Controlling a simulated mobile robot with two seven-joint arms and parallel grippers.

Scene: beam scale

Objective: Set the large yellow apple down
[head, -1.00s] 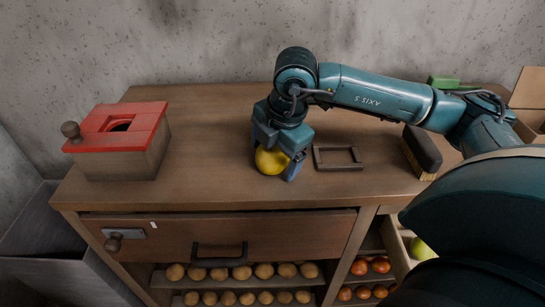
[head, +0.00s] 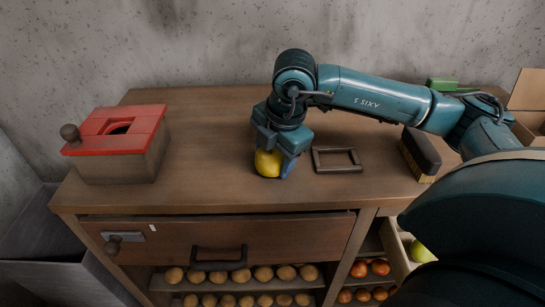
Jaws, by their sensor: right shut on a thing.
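The large yellow apple (head: 267,163) is between the fingers of my right gripper (head: 274,160), low over the middle of the wooden cabinet top (head: 220,150). The gripper points down and is shut on the apple. The apple's underside is at or very close to the wood; I cannot tell for sure whether it touches. The fingers hide its upper part and right side. My left gripper does not show.
A dark rectangular frame (head: 316,162) lies just right of the gripper. A brush (head: 420,153) stands farther right. A red-topped box (head: 117,144) with a hole is at the left. The top between box and gripper is clear. Shelves below hold potatoes and tomatoes.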

